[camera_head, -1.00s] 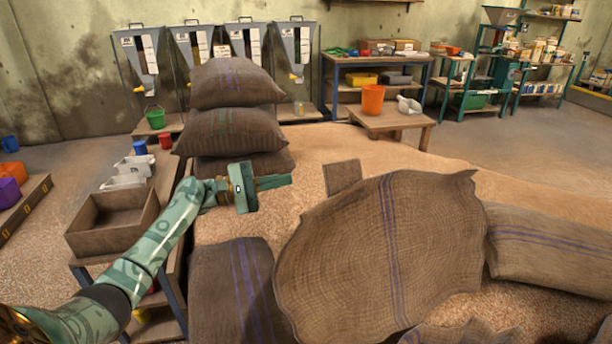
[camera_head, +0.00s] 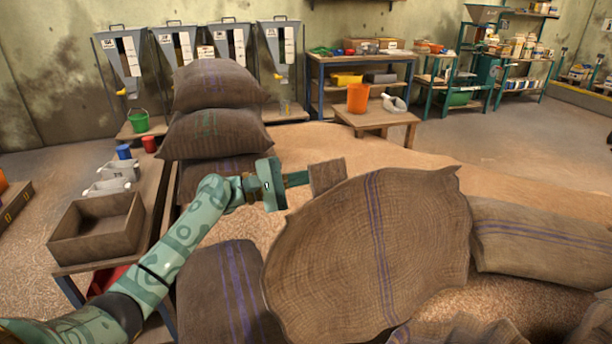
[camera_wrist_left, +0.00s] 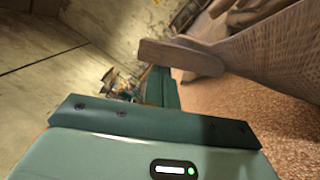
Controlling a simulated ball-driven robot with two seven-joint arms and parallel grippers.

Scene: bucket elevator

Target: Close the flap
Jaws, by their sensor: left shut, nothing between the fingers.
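The flap appears to be a small brown wooden panel (camera_head: 328,176) behind the large open sack, standing up from the grain. My left gripper (camera_head: 306,178) is shut and empty, with its tip at the panel's left edge. My right gripper is not in view.
A large open burlap sack (camera_head: 370,255) fills the front middle. Stacked full sacks (camera_head: 215,135) stand behind my left arm. A wooden tray (camera_head: 97,228) is on the bench at left. Loose grain (camera_head: 425,168) spreads behind the panel, with a small table (camera_head: 376,118) farther back.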

